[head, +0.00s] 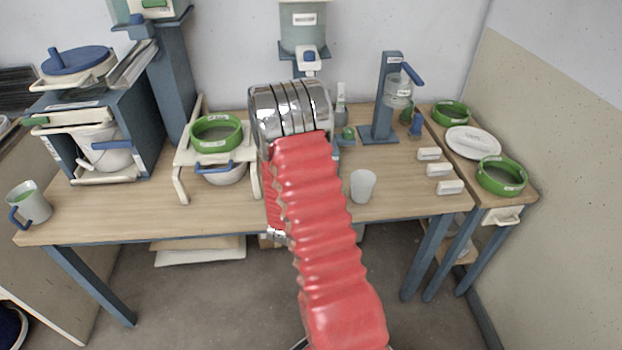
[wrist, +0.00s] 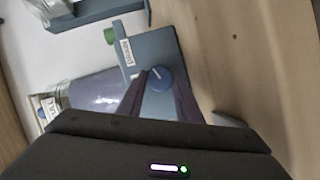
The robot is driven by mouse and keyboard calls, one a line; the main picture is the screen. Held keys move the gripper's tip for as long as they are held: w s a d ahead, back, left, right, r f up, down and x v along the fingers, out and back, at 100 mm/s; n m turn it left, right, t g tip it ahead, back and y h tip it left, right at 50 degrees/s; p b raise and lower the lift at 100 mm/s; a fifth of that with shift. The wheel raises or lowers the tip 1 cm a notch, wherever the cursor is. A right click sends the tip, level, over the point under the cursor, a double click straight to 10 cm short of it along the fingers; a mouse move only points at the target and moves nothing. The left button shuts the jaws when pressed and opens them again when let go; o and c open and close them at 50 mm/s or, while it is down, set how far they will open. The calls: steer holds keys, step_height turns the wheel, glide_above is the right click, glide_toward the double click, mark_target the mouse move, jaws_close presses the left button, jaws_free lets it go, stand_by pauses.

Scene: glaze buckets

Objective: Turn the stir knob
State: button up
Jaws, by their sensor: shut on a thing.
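The stir knob (wrist: 159,77) is a round blue dial with a white pointer line, on a blue-grey labelled housing (wrist: 155,50) in the wrist view. My gripper (wrist: 160,90) has its two dark fingers on either side of the knob, shut on it. The pointer line slants in the picture. In the head view my red-sleeved arm and chrome wrist hide the knob and the fingers. A small part of a blue-grey fixture (head: 345,138) shows just right of my wrist.
A green-rimmed sieve (head: 216,134) stands left.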

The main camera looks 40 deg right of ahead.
steer(key=shift+w+a+f+n, duration=0.1)
steer(key=shift+a+f+n, duration=0.15)
steer(key=shift+n, duration=0.15)
steer(key=o, duration=0.8)
steer(key=shift+c, duration=0.2)
steer(key=shift+o, duration=1.4)
steer(key=shift+d+r, duration=0.1)
steer(key=shift+r, duration=0.05)
steer(key=v, duration=1.3)
steer(key=shift+a+f, duration=0.25)
steer(key=shift+a, duration=0.2)
